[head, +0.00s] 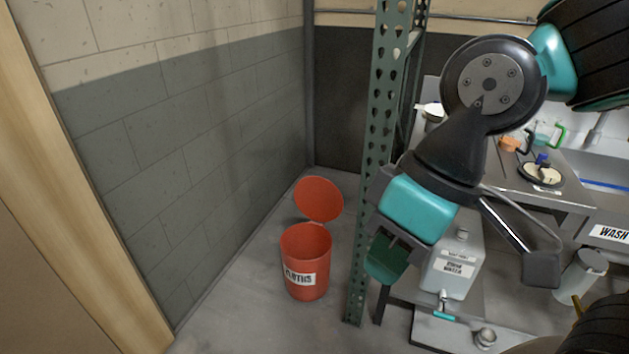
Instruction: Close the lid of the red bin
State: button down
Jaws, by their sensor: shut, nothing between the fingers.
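The red bin (306,283) stands on the floor near the corner, with a white label reading "CLOTHS" on its front. Its red round lid (319,199) stands open, tilted up at the back of the rim. The bin's inside looks dark red and I see nothing in it. My gripper (386,262) is to the right of the bin, in front of the green rack post in the picture. It is shut and empty, apart from the bin and lid. Its fingertips are partly hard to make out against the dark green behind.
A green perforated rack post (378,150) rises just right of the bin. A grey container (453,262) with a tap stands further right. A steel counter (540,185) and a sink lie behind. A grey block wall (170,150) is on the left. The floor in front of the bin is clear.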

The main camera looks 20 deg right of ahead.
aim_at(317, 198)
jog(key=u, duration=0.55)
jog(key=i, duration=0.9)
jog(key=u, duration=0.5)
jog(key=i, duration=0.85)
jog(key=z, duration=0.6)
jog(key=i, duration=0.75)
jog(key=z, duration=0.9)
jog(key=i, duration=0.35)
jog(key=z, duration=0.3)
